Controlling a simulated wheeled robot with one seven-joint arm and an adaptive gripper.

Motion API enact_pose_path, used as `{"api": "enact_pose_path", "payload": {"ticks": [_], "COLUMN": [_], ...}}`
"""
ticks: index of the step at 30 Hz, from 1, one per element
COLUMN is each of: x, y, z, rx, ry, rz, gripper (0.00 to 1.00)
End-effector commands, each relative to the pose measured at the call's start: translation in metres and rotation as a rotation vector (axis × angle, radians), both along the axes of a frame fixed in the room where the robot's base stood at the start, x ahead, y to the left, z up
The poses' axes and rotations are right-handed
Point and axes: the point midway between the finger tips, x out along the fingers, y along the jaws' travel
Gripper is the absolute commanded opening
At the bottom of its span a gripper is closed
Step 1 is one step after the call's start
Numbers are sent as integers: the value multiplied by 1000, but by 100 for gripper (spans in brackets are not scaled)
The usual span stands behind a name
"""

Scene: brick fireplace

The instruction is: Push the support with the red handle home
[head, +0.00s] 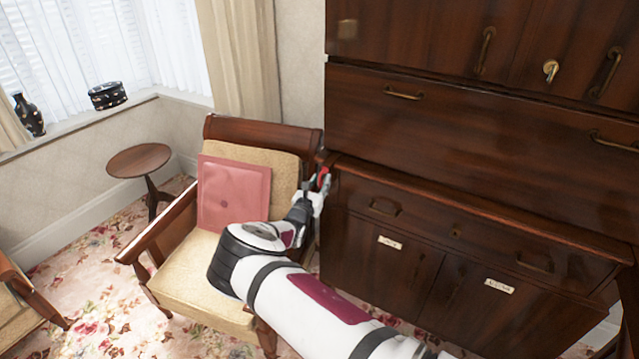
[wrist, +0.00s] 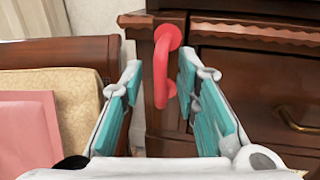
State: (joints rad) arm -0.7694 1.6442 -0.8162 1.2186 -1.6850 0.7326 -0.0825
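The red handle (wrist: 161,72) is a curved bar standing upright on a narrow dark wooden front, the support (wrist: 147,108), at the left end of the cabinet's drawer row. In the head view the red handle (head: 325,177) shows small beside the cabinet's left edge, partly covered by my gripper (head: 316,187). In the wrist view my gripper (wrist: 160,78) is open, with one teal-padded finger on each side of the handle. The handle sits nearer the right finger. I cannot tell whether they touch, or how far the support sticks out.
The dark wooden cabinet (head: 480,150) fills the right side, with a brass-handled drawer (wrist: 260,85) right of the support. A cream armchair (head: 205,280) with a pink cushion (head: 232,195) stands close on the left, below my arm. A small round table (head: 139,160) stands farther back.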

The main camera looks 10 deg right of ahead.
Motion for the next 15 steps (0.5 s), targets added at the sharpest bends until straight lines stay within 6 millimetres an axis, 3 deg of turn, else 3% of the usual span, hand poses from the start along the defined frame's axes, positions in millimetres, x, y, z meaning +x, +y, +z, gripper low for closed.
{"api": "enact_pose_path", "payload": {"ticks": [7, 11, 15], "x": [0, 0, 0], "y": [0, 0, 0], "z": [0, 0, 0], "rx": [-1, 0, 0], "ry": [0, 0, 0], "rz": [0, 0, 0], "gripper": [29, 0, 0]}}
